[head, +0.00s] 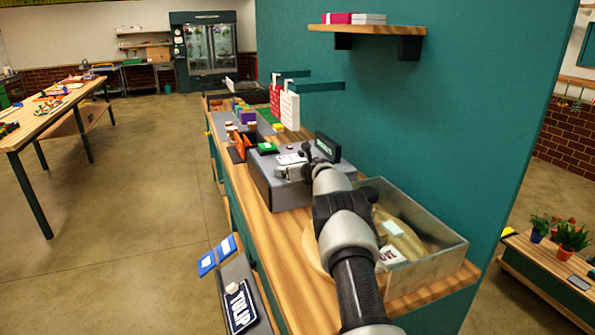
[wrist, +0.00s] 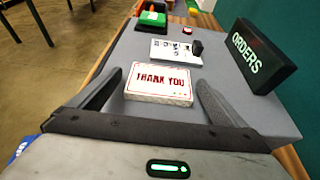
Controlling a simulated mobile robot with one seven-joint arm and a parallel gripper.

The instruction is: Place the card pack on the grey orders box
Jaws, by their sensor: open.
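The card pack (wrist: 158,84) is white with red edges and the words THANK YOU. In the wrist view it appears to lie flat on the top of the grey orders box (wrist: 125,50), near its close end. My gripper (wrist: 160,77) is open, with one finger on each side of the pack and visible gaps beside it. In the head view the grey orders box (head: 272,194) stands on the wooden counter, and my gripper (head: 284,172) is low over its top. I cannot make out the pack clearly there.
A dark ORDERS sign (wrist: 249,59) stands at the box's right side. A white pad (wrist: 175,49) with a black object lies farther back on the box. A green item (wrist: 152,17) sits beyond it. A clear bin (head: 440,258) stands nearer on the counter (head: 262,238).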

